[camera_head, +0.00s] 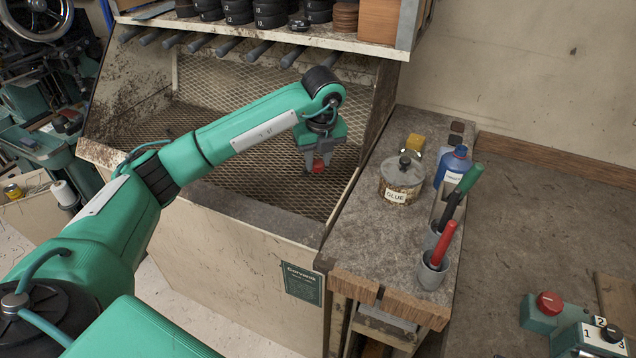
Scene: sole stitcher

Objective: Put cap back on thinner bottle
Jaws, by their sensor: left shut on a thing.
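My left gripper (318,168) is shut on a small red cap (319,165). It holds the cap above the mesh floor of the bench bay, left of the side shelf. The blue thinner bottle (453,165) stands upright on the side shelf (390,240), to the right of the gripper and well apart from it. It has a white label, partly hidden by tool handles. A small dark spot shows at its top, and no red cap sits on it. My right gripper is not in view.
A glue jar (401,181) with a lid stands between the gripper and the bottle. Grey cups (432,271) hold tools with red, black and green handles. A yellow block (415,143) lies behind the jar. A rack with black rolls (270,14) hangs above the mesh (240,130).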

